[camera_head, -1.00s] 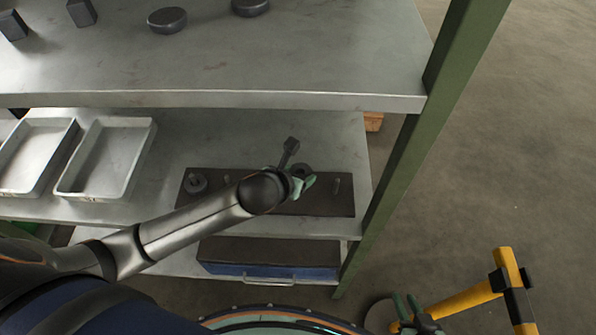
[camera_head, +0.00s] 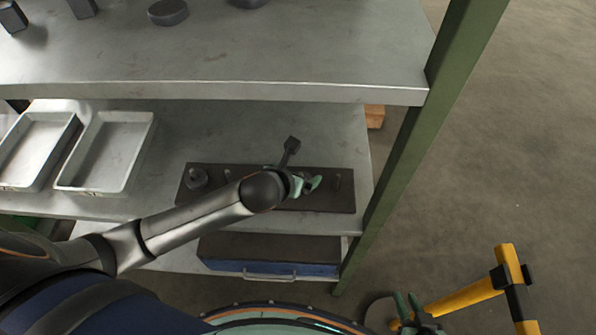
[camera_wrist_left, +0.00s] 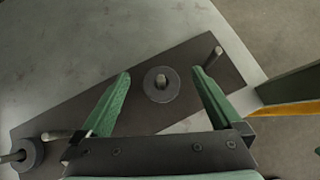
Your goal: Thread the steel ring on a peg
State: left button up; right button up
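The dark steel ring (camera_wrist_left: 161,98) lies on the dark peg board (camera_wrist_left: 140,117) in the left wrist view. A light peg tip shows in its hole, so it appears to be around a middle peg. My left gripper (camera_head: 306,185) is open, with its green fingers (camera_wrist_left: 160,85) on either side of the ring, apart from it. In the head view the ring is mostly hidden by the gripper. A bare peg (camera_wrist_left: 212,58) stands at the board's right end, also in the head view (camera_head: 337,181). My right gripper (camera_head: 407,303) is open and empty, low in the head view.
Another ring (camera_head: 197,180) is around the board's left peg. A shelf above (camera_head: 300,60) overhangs the board, and a green post (camera_head: 400,160) stands to its right. Two trays (camera_head: 112,153) sit left.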

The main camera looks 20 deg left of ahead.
pick_arm(q)
jog(key=shift+s+f, duration=0.1)
jog(key=d+p+v, duration=0.1)
jog(key=v, duration=1.1)
jog(key=shift+a+r, duration=0.3)
jog(key=shift+a, duration=0.2)
jog(key=shift+s, duration=0.1)
